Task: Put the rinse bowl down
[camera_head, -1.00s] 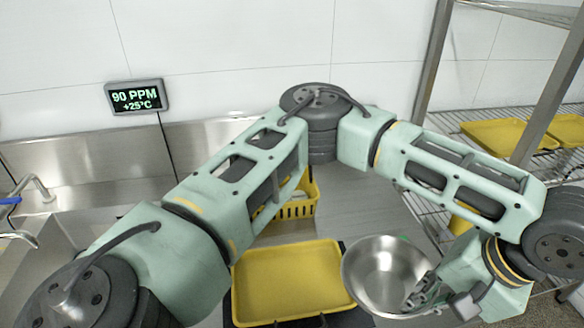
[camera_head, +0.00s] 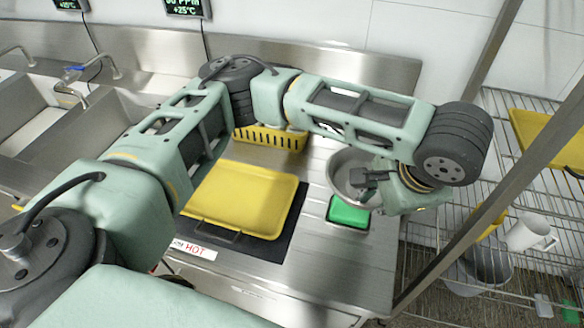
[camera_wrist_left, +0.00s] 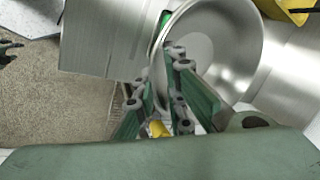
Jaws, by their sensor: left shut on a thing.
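The rinse bowl (camera_head: 346,168) is a round stainless steel bowl. In the head view it is over the right part of the steel counter, partly hidden by my left gripper and arm. My left gripper (camera_head: 362,181) is shut on the bowl's rim at its near right side. In the left wrist view the bowl (camera_wrist_left: 225,45) fills the upper right, with its rim between the fingers of the left gripper (camera_wrist_left: 170,90). I cannot tell whether the bowl touches the counter. My right gripper is not in view.
A yellow tray (camera_head: 243,197) lies on a black mat (camera_head: 292,228) marked HOT. A green block (camera_head: 348,213) is just in front of the bowl. A yellow basket (camera_head: 270,138) stands behind. A wire rack (camera_head: 500,130) with a white jug (camera_head: 530,232) is at the right; sinks are at the left.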

